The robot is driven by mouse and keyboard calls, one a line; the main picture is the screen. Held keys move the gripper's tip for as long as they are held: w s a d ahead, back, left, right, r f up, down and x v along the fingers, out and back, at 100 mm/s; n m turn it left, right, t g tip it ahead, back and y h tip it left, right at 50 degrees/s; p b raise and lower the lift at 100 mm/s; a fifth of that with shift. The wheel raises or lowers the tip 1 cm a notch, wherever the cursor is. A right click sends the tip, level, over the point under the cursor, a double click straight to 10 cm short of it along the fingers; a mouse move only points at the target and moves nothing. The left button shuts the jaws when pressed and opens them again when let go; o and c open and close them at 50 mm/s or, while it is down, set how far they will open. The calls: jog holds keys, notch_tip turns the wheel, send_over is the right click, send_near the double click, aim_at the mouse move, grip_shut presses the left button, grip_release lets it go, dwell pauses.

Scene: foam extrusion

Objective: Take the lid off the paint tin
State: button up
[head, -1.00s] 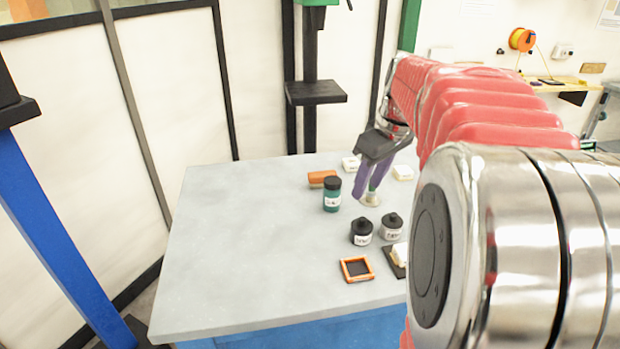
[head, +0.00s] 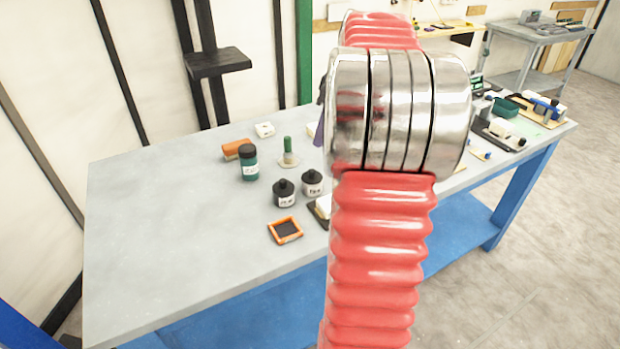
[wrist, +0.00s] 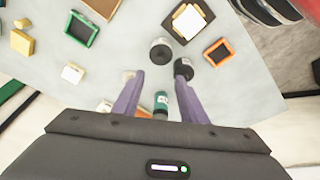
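A teal jar with a dark lid and pale label (head: 249,168) stands upright on the bench and looks most like the paint tin; its lid is on. It also shows in the wrist view (wrist: 161,104), between and beyond the fingers. My gripper (wrist: 160,78) is open, its two purple fingers apart with nothing held. In the head view my arm hides most of it; one purple finger shows right of the jar, apart from it. Two black-topped bottles with white labels, one at left (head: 284,194) and one at right (head: 312,183), stand nearby.
A green-handled piece on a pale round base (head: 288,152) stands right of the jar. An orange-brown block (head: 236,149) lies behind it. An orange-framed pad (head: 286,230) lies in front of the bottles. The bench's left side (head: 160,230) is clear.

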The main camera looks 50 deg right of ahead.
send_over(312, 170)
jog(key=s, duration=0.2)
jog(key=x, duration=0.2)
jog(key=s+x, duration=0.1)
jog(key=x, duration=0.2)
jog(key=d+x, duration=0.1)
jog(key=x, duration=0.1)
jog(key=shift+s+f, duration=0.15)
jog(key=shift+f, duration=0.35)
jog(key=shift+x, duration=2.55)
jog(key=shift+s, duration=0.1)
grip_shut()
